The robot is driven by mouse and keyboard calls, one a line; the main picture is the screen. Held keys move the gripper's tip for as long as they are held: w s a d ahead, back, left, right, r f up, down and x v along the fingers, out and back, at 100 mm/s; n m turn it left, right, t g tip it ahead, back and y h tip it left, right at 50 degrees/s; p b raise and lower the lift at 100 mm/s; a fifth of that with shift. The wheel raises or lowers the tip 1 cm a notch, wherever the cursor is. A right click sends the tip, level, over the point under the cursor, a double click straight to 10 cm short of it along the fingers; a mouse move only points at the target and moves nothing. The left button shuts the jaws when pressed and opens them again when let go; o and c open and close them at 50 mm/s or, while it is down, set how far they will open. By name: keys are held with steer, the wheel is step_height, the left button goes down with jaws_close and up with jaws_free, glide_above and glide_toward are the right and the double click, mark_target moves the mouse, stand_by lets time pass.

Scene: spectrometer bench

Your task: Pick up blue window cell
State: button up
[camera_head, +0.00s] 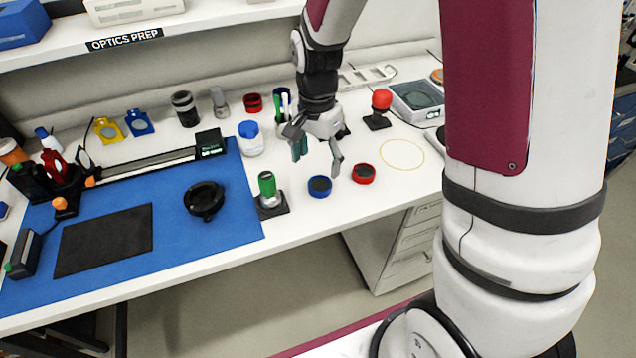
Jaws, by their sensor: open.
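The blue window cell (319,186) looks like a short round cell with a blue rim and dark centre. It lies flat on the white bench near its front edge. A similar red-rimmed cell (364,174) lies just to its right, apart from it. My gripper (318,158) points down above the bench, behind and a little above the blue cell in the picture. Its fingers are spread and hold nothing. It does not touch the blue cell, and its exact height cannot be told.
A green-topped holder (268,194) stands left of the blue cell. A white jar with a blue lid (250,139) and a red knob on a black base (380,108) stand farther back. The blue mat (235,222) covers the left side. A shelf (220,22) overhangs the back.

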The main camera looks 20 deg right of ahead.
mark_target(318, 186)
steer(key=shift+w+d+f+p, duration=0.1)
steer(key=shift+f+p, duration=0.1)
steer(key=shift+f, duration=1.85)
steer(key=shift+w+d+f+p, duration=0.1)
steer(key=shift+f+p, duration=0.05)
steer(key=shift+f, duration=1.85)
steer(key=c, duration=1.2)
